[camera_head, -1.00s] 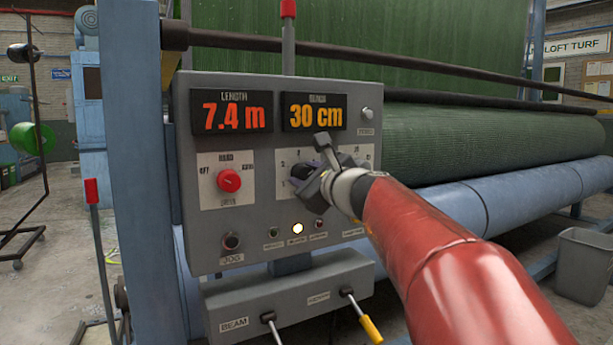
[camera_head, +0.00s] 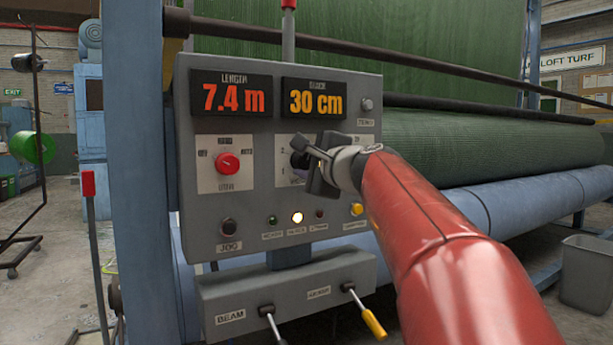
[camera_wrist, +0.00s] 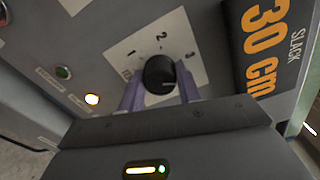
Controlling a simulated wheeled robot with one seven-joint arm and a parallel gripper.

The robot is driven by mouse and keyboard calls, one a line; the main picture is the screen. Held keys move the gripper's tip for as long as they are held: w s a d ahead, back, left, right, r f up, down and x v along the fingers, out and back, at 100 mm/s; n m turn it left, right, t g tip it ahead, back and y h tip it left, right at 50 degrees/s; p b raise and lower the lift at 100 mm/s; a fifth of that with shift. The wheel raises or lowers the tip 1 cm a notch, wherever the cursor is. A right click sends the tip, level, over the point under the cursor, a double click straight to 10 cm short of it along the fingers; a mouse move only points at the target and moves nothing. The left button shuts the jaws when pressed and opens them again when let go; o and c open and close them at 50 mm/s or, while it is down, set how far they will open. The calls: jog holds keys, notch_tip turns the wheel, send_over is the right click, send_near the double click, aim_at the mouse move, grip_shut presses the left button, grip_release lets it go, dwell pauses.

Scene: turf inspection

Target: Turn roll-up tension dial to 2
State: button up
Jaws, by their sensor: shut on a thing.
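The tension dial (camera_wrist: 159,75) is a black round knob on a white plate marked 1, 2 and 3 in the wrist view. A pale pointer line shows low on the knob; I cannot tell which number it marks. My gripper (camera_wrist: 160,88) is shut on the dial, with a purple finger on each side. In the head view my gripper (camera_head: 316,168) covers much of the plate, and a dark part of the dial (camera_head: 298,160) shows at its left.
The grey control panel (camera_head: 255,130) carries a red drive knob (camera_head: 228,163), a jog button (camera_head: 229,227), a lit lamp (camera_head: 297,217) and a yellow knob (camera_head: 357,209). Two levers (camera_head: 365,315) stick out below. A green turf roll (camera_head: 480,145) lies behind.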

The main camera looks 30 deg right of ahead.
jog(key=n+b, duration=0.1)
jog(key=n, duration=0.1)
jog(key=n+b, duration=0.1)
jog(key=shift+f+n+b, duration=0.3)
jog(key=shift+n+b, duration=0.1)
jog(key=n+b, duration=0.3)
jog(key=n, duration=0.1)
jog(key=shift+n, duration=0.3)
jog(key=n+b, duration=0.2)
jog(key=n, duration=0.2)
jog(key=shift+r+n+b, duration=0.1)
jog(key=shift+n+b, duration=0.6)
jog(key=shift+n, duration=1.5)
jog(key=o, duration=1)
jog(key=shift+c, duration=0.2)
jog(key=shift+r, duration=0.1)
